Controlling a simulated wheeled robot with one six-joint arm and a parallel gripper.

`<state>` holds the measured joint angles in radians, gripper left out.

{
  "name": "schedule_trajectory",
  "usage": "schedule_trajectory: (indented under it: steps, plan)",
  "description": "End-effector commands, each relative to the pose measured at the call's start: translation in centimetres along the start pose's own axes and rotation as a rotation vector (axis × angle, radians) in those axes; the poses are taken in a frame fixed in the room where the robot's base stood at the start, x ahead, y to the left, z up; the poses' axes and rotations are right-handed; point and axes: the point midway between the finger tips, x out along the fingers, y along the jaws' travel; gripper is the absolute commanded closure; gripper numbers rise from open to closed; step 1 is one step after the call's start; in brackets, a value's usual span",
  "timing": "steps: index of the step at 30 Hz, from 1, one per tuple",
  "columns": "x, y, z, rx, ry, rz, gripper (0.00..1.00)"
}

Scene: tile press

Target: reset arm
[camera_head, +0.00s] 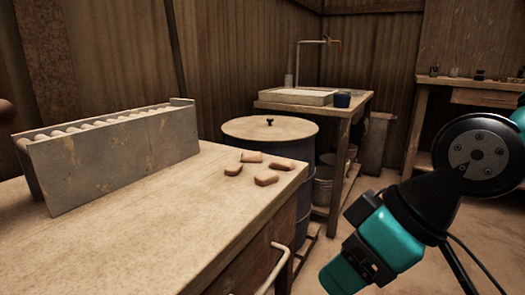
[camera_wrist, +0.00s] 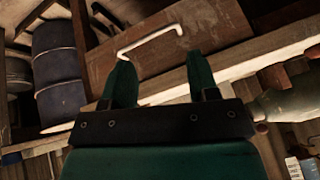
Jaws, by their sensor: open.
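My gripper (camera_wrist: 160,58) shows in the wrist view with its two green fingers spread apart and nothing between them. A wooden drawer front with a pale bar handle (camera_wrist: 150,41) lies in view beyond the fingers, apart from them as far as I can tell. In the head view my teal and black arm (camera_head: 395,235) is at the right, in front of the floor and clear of the worktable (camera_head: 175,225). The fingers cannot be made out in that view.
On the worktable stand a grey roller rack (camera_head: 120,155) and several small clay pieces (camera_head: 266,178). A lidded blue drum (camera_head: 270,130) stands behind its far corner. A sink (camera_head: 297,96) and a back-right bench (camera_head: 465,84) are farther off. Open floor (camera_head: 375,183) lies between.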

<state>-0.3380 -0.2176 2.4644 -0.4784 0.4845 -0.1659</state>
Motion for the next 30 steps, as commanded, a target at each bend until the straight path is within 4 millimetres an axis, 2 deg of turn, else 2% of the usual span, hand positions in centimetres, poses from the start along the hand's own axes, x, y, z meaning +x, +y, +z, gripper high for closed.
schedule_trajectory:
  steps: [1, 4, 6, 14, 30]
  plan:
    - [-1.1, -0.1, 2.5, 0.083, -0.075, 0.003, 0.46]
    - [-2.6, -0.9, 7.5, 0.254, -0.242, 0.007, 0.46]
    - [-5.2, -1.6, 5.4, 0.239, -0.234, 0.003, 0.46]
    - [-12.3, -3.4, 1.3, 0.234, -0.232, 0.002, 0.46]
    - [-30.1, -7.8, -8.6, 0.231, -0.231, 0.002, 0.46]
